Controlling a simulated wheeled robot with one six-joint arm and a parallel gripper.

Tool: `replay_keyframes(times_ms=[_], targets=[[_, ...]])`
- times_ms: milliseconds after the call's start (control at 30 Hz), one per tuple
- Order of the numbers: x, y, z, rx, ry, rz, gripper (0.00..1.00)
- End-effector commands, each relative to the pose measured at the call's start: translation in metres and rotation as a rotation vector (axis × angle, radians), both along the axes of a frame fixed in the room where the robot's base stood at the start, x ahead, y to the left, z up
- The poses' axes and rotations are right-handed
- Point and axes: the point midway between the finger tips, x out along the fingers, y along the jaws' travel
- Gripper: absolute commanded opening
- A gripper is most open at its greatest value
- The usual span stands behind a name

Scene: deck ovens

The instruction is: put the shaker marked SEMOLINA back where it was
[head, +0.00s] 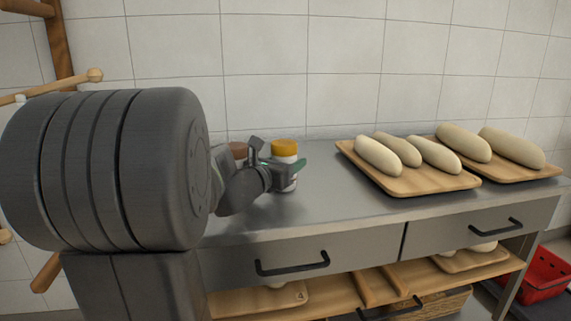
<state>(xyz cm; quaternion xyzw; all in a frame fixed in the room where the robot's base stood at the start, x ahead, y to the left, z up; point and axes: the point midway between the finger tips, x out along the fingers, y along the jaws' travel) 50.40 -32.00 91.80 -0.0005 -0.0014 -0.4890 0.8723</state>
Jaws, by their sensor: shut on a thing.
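A white shaker with an orange-yellow lid (284,148) stands upright at the back left of the steel worktop in the head view. My gripper (281,166) is at its body and shut on it, covering part of its side. No marking on the shaker can be read from here, so I cannot tell if it is the SEMOLINA one. A second container with a brown lid (238,149) is just left of it, mostly hidden behind my gripper and arm. I cannot tell whether the held shaker touches the worktop.
The steel worktop (325,192) is clear right of my gripper. Two wooden boards (437,186) (545,174) with pale loaves stand further right. A tiled wall is close behind. Drawers with black handles (293,265) are below, and a red crate (545,278) is at lower right.

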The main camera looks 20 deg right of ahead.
Motion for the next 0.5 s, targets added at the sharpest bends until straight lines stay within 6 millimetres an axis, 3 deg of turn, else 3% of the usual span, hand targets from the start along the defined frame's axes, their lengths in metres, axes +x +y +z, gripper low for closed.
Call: replay_keyframes(times_ms=[200, 233, 300, 500], targets=[[-0.0002, 0.0, -0.0044, -0.001, -0.001, 0.0, 0.27], [-0.0001, 0.0, -0.0032, -0.001, 0.001, 0.0, 0.61], [-0.0002, 0.0, -0.0029, -0.001, 0.001, 0.0, 0.75], [-0.0003, 0.0001, -0.0029, -0.001, 0.001, 0.0, 0.77]])
